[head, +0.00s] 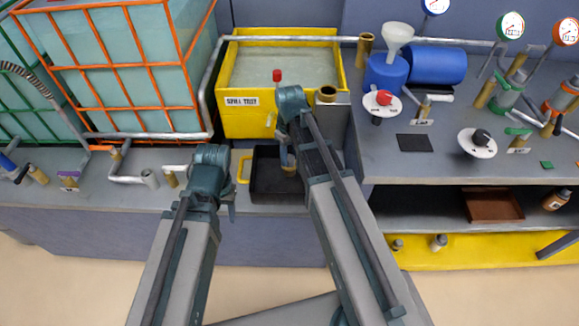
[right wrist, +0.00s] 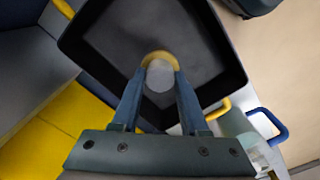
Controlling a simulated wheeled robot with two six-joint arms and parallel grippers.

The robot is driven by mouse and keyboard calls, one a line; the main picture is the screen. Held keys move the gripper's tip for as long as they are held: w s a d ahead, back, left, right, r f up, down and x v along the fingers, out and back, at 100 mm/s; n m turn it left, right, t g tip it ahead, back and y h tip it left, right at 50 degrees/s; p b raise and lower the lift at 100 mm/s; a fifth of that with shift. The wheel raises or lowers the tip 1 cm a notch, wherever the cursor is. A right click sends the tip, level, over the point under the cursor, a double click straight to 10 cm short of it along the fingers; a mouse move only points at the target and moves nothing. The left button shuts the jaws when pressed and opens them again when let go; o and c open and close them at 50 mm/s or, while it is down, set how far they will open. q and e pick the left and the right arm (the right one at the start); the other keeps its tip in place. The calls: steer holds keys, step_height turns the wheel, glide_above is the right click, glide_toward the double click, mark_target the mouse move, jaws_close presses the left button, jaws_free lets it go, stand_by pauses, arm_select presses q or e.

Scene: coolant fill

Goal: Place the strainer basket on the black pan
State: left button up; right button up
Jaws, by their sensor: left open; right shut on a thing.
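The black pan (head: 262,188) is a square dark tray with a yellow handle on the counter, in front of the yellow spill tray; my right arm hides part of it in the head view. It fills much of the right wrist view (right wrist: 105,55). My right gripper (head: 288,163) is over the pan, shut on a small round pale piece with a brass-yellow rim, which appears to be the strainer basket (right wrist: 160,77). In the right wrist view it lies in front of the pan's inside; its height above the floor is unclear. My left gripper (head: 230,205) is open, left of the pan, partly hidden.
The yellow spill tray (head: 238,120) stands behind the pan, with a red-capped item at its front. A raised grey counter (head: 440,165) with valves, a funnel and blue containers is to the right. Pipes (head: 125,178) run along the left.

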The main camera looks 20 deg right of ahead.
mark_target(290, 157)
steer(key=shift+f+b, duration=1.95)
steer(key=shift+r, duration=0.15)
steer(key=o, duration=0.6)
steer(key=shift+f, duration=0.2)
steer(key=o, duration=0.5)
steer(key=shift+c, duration=0.2)
steer(key=shift+r, duration=0.1)
